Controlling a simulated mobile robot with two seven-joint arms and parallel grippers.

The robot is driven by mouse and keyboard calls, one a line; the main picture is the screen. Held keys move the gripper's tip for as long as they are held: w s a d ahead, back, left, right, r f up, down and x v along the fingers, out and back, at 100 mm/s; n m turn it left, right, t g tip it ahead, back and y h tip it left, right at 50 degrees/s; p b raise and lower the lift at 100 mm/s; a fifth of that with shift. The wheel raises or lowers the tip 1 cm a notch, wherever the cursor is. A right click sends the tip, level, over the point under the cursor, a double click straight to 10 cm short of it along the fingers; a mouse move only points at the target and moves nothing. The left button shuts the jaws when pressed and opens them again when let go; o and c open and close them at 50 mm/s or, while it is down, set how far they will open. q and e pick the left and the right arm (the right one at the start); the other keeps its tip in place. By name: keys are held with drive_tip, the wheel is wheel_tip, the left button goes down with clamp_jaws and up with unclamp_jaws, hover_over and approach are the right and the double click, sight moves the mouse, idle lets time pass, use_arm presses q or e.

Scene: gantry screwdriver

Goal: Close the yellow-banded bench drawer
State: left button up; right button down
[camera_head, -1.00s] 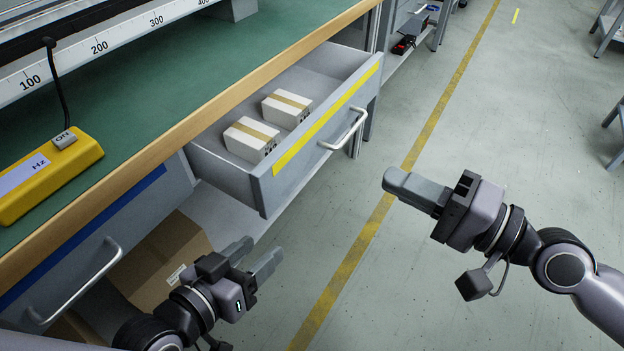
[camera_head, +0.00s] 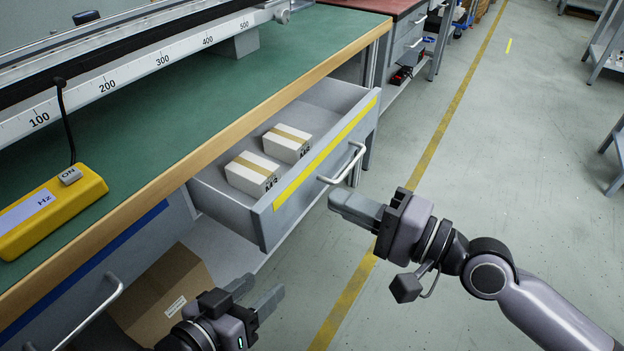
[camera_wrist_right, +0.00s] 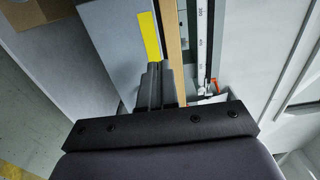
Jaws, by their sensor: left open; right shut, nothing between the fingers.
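The yellow-banded drawer (camera_head: 262,218) stands pulled out from under the bench. Its yellow band (camera_head: 325,152) runs along the top of its front, and its bar handle (camera_head: 344,164) is at the right part of the front. Two white boxes with tan tape (camera_head: 252,174) lie inside. My right gripper (camera_head: 336,204) is shut and empty, in front of the drawer near the handle, with a gap in view. In the right wrist view, the shut fingers (camera_wrist_right: 157,85) point toward the drawer's yellow band (camera_wrist_right: 149,37). My left gripper (camera_head: 260,291) is open and empty, low in front of the bench.
A blue-banded drawer (camera_head: 95,270) sits left of the open one. A cardboard box (camera_head: 165,295) lies on the shelf below. A yellow control box (camera_head: 50,215) and a ruled rail stand on the green benchtop (camera_head: 190,120).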

sight(294, 180)
drive_tip(key=shift+x, duration=3.05)
